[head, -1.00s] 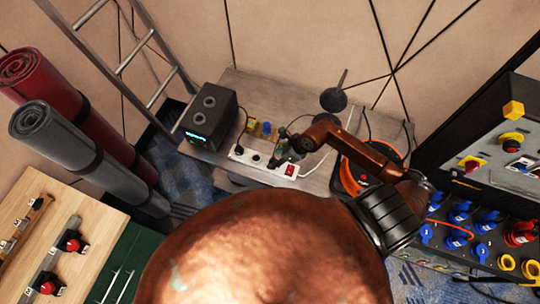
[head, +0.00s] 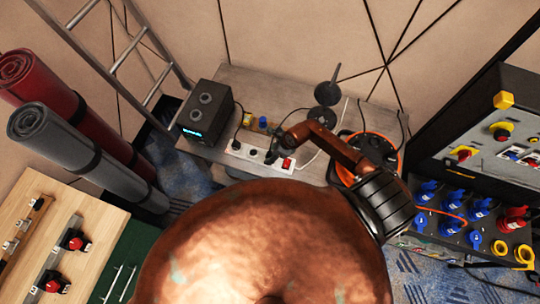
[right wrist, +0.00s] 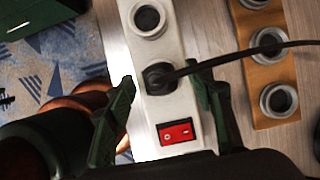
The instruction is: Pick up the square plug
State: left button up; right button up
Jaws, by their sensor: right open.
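A black plug (right wrist: 158,77) sits in a socket of the white power strip (right wrist: 143,55), close to the red switch (right wrist: 178,132). Its cable runs off to the right in the right wrist view. I cannot tell for sure that its body is square. My right gripper (right wrist: 162,80) is open, with one green finger on each side of the plug and strip; contact is not clear. In the head view the right gripper (head: 272,155) is over the strip (head: 247,152), left of its red switch (head: 288,164), and hides the plug there. My left gripper is not in view.
A black box (head: 206,108) with a lit display stands left on the grey bench (head: 265,85). A yellow block with sockets (right wrist: 275,70) lies beside the strip. An orange-rimmed cable reel (head: 345,178) is to the right, near my right arm. A dark funnel-shaped thing (head: 327,93) stands behind.

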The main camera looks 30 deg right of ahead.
jog(key=shift+c, duration=0.3)
grip_shut()
jog(key=shift+r, duration=0.1)
